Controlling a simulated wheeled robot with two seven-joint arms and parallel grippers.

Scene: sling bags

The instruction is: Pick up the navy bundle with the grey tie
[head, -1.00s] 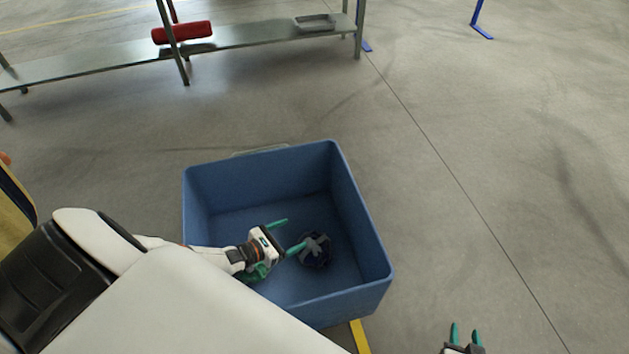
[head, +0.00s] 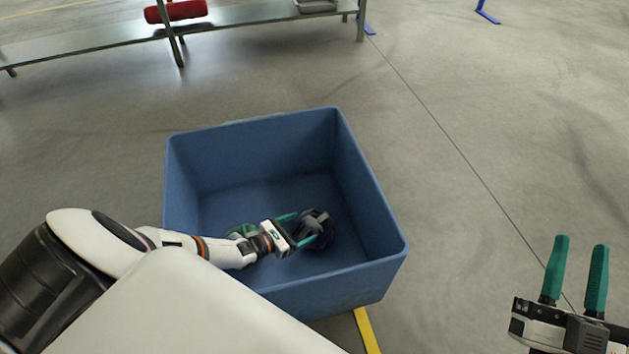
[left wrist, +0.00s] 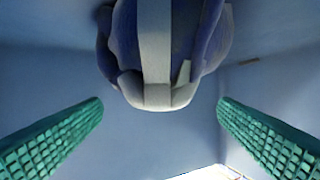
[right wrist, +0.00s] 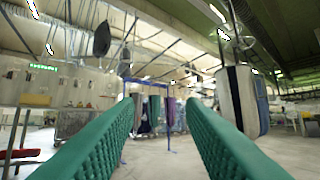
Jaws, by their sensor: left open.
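The navy bundle (head: 325,238) with its grey tie (head: 317,218) lies on the floor of the blue bin (head: 385,262), right of its middle. My left gripper (head: 305,226) is down in the bin, open, with its fingertips at the bundle's left side. In the left wrist view the bundle (left wrist: 208,45) fills the top middle, the grey tie (left wrist: 155,45) running down its centre. The open fingers (left wrist: 160,102) stand apart to either side, with gaps between them and the bundle. My right gripper (head: 580,246) is open and empty, outside the bin at the lower right.
A green item (head: 243,231) lies in the bin, partly hidden by my left wrist. The bin walls surround the left gripper. A metal shelf (head: 100,45) with a red roll (head: 176,11) stands behind. Floor right of the bin is clear. The right wrist view shows hanging bags (right wrist: 240,100).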

